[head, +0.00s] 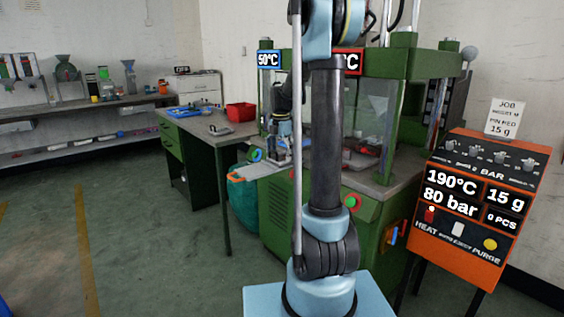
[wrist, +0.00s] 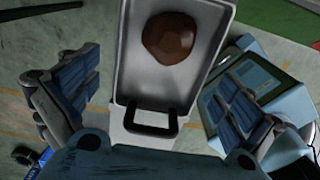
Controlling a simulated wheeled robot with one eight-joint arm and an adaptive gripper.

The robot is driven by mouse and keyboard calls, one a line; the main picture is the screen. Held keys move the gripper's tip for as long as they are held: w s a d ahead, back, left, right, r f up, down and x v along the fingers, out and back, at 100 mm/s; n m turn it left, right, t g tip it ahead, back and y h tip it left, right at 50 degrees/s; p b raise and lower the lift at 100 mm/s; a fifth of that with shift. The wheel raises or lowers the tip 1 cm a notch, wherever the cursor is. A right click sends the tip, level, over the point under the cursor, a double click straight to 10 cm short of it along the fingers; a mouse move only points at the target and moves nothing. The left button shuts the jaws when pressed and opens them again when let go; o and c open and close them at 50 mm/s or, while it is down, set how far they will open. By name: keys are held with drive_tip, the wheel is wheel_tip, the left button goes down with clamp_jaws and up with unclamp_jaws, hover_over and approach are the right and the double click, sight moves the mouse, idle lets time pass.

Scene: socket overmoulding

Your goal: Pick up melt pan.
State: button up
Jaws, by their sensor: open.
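The melt pan (wrist: 148,88) is a pale grey rectangular tray in the upper middle of the wrist view, with a dark loop handle (wrist: 150,131) on its near end. A brown rounded lump (wrist: 171,38) lies in it. My gripper (wrist: 155,98) is open, with one blue-padded finger on each side of the pan's near end and handle. Neither finger visibly touches the pan. In the head view my gripper (head: 281,150) is small, beside the green machine and partly behind my arm; I cannot make out the pan clearly there.
The green moulding machine (head: 385,190) stands at centre right, with an orange control panel (head: 470,205) beside it. A workbench (head: 205,130) with a red bin (head: 241,112) is left of it. A teal bin (head: 243,195) stands below. The floor at left is clear.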

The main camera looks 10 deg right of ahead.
drive_tip(key=c, duration=1.3)
